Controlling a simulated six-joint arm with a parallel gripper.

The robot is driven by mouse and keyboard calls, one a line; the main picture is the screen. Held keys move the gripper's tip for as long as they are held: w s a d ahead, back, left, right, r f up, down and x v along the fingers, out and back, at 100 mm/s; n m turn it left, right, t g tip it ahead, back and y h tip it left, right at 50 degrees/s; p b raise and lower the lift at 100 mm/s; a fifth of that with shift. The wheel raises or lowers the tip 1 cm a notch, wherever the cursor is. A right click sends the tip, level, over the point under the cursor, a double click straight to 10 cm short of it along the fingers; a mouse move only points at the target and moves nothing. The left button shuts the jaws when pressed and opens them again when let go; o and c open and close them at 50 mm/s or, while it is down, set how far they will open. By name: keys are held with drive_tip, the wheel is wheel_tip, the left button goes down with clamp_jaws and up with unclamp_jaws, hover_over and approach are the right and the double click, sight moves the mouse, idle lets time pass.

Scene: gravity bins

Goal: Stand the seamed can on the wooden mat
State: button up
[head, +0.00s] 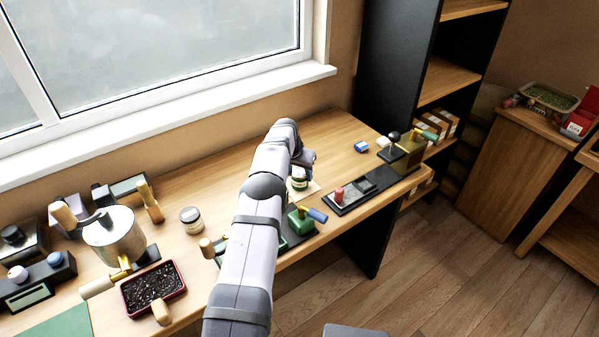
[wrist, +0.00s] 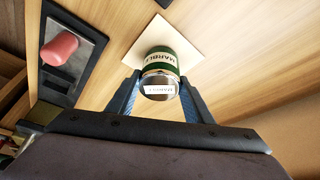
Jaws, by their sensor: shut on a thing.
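The seamed can (wrist: 162,66), with a green band lettered "MARBLE" and a shiny metal end, is between the fingers of my gripper (wrist: 159,98), which is shut on it. In the head view the can (head: 299,184) shows partly behind my arm and looks upright. The pale square wooden mat (wrist: 184,31) is beyond the can's far end in the wrist view. In the head view part of the mat (head: 310,188) shows beside the can. The can is over the mat; I cannot tell for sure whether its base touches.
A black tray (head: 370,190) with a pink piece (head: 339,195) lies right of the mat. A green block (head: 300,221) with a blue handle stands in front. A lidded jar (head: 191,220) stands to the left. Bare tabletop lies behind the mat.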

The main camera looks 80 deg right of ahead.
drive_tip(key=shift+f, duration=0.1)
drive_tip(key=o, duration=1.6)
drive_tip(key=shift+o, duration=0.2)
drive_tip(key=shift+r, duration=0.25)
drive_tip(key=shift+a+r, duration=0.2)
drive_tip(key=shift+r, duration=0.3)
drive_tip(key=b+v, duration=0.3)
drive_tip(key=v, duration=0.7)
drive_tip(key=shift+a+r+b, duration=0.2)
drive_tip(key=shift+r+b, duration=0.15)
drive_tip(key=shift+b, duration=0.05)
